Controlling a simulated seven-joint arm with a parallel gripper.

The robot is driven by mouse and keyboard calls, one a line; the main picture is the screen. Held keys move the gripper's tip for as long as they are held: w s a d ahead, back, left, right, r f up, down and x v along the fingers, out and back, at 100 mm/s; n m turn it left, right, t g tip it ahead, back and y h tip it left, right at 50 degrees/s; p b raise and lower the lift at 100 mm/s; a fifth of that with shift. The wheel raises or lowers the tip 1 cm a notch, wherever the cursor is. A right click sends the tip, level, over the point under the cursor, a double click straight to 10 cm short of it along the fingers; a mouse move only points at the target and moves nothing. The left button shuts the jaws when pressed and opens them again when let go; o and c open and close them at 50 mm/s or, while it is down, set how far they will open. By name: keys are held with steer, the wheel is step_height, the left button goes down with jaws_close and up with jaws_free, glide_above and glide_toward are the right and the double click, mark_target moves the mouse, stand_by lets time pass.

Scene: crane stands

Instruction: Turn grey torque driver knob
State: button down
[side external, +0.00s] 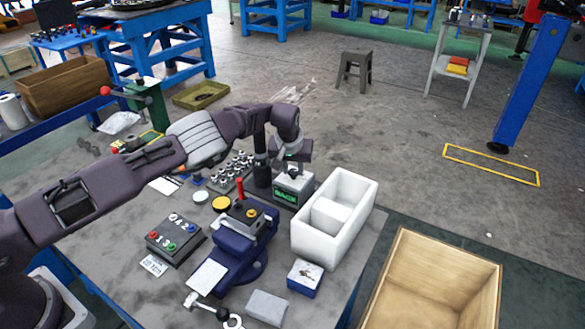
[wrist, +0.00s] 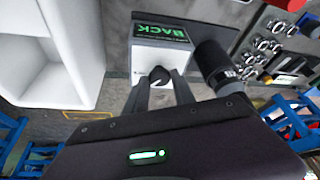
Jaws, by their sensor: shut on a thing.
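The torque driver tester is a light grey box (wrist: 161,52) with a green display reading BACK (wrist: 160,31); it also shows in the side external view (side external: 293,184), partly under my gripper. Its small dark round knob (wrist: 159,75) sits on the box face. My gripper (wrist: 160,84) points at the box and its two fingers are closed around the knob, one on each side. In the side external view, my gripper (side external: 294,168) is just above the box, and the knob is hidden. A black upright cylinder (wrist: 217,66) stands close beside the box.
A white foam tray (side external: 333,215) stands right of the box. A blue vise (side external: 245,240) is in front, with a button panel (side external: 175,239) to its left. A rack of metal fittings (side external: 232,172) is behind left. A wooden crate (side external: 490,262) stands beyond the table edge.

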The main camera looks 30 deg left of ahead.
steer(key=shift+n+y, duration=0.3)
steer(key=shift+n, duration=0.6)
steer(key=c, duration=1.1)
jaws_free()
steer(key=shift+o, duration=0.2)
steer(key=v, duration=0.7)
steer(key=shift+w+d+r, duration=0.1)
steer(key=shift+w+r, duration=0.05)
steer(key=shift+c, duration=0.2)
